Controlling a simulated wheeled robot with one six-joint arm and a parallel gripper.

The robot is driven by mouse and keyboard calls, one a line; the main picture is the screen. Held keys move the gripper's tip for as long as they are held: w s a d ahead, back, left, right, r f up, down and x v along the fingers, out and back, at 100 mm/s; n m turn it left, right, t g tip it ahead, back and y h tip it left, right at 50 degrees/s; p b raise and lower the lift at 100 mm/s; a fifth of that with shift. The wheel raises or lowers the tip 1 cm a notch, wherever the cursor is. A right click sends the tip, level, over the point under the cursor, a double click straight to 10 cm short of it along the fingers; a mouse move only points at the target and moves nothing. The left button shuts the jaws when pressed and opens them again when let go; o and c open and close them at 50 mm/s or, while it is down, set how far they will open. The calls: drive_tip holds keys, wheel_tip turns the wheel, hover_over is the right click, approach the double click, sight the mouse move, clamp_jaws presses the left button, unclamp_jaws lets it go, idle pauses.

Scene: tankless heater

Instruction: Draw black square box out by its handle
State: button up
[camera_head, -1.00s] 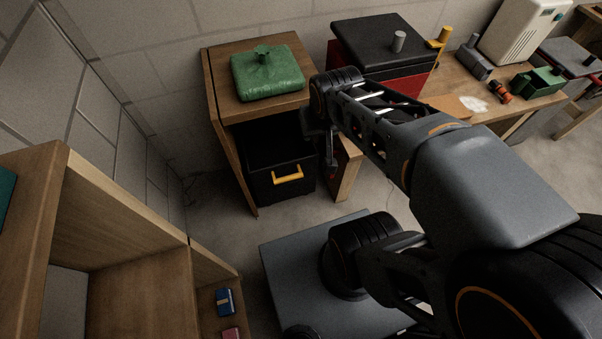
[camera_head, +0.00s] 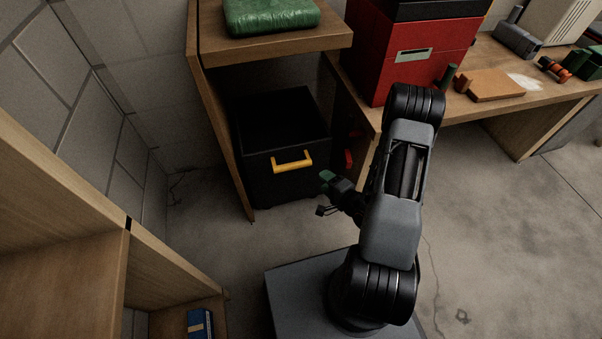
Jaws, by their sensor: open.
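The black square box (camera_head: 256,181) stands on the floor under the small wooden table, open at the top. Its yellow handle (camera_head: 292,162) is on the front face, toward me. My gripper (camera_head: 324,195) is low, just right of and in front of the handle, apart from it in the picture. The gripper is open and empty. Its fingers are small and dark here, partly hidden by my wrist, so the exact gap to the handle cannot be told.
A red toolbox (camera_head: 411,55) sits on the workbench (camera_head: 540,115) at right. A wooden shelf (camera_head: 60,230) fills the left. Floor in front is clear.

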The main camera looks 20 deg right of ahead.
sight(303, 166)
drive_tip(key=shift+m+t, duration=0.3)
drive_tip(key=shift+m, duration=0.1)
drive_tip(key=b+x, duration=0.1)
drive_tip(key=x, duration=0.3)
drive_tip(key=b+x, duration=0.1)
drive_tip(key=x, duration=0.4)
drive_tip(key=f+b+x, duration=0.1)
drive_tip(key=b+x, duration=0.1)
drive_tip(key=x, duration=0.2)
drive_tip(key=shift+a, duration=0.35)
clamp_jaws()
